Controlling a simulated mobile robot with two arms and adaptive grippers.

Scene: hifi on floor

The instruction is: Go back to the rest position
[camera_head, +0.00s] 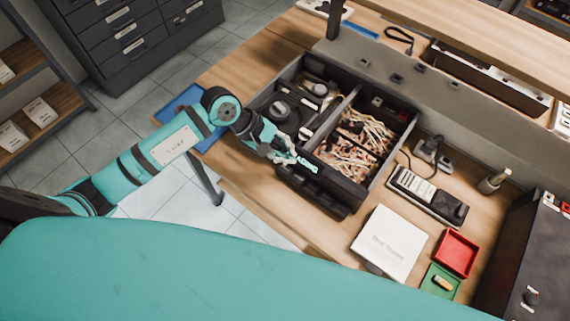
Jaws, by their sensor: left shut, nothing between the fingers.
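My left arm comes in from the left, and my left gripper (306,165) is at the front of a dark drawer unit (342,188) on the wooden table (252,192). The gripper's fingers are together with nothing between them. I cannot tell whether they touch the drawer unit. The unit is open on top, with dark round parts on its left side and bundles of thin pale pieces on its right. My right gripper is not in view.
A white booklet (390,243), a red tray (456,252), a green tray (440,281) and a dark device with pale keys (427,194) lie right of the unit. A blue tray (181,104) is at the table's left end. Dark drawer cabinets (125,40) stand behind left.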

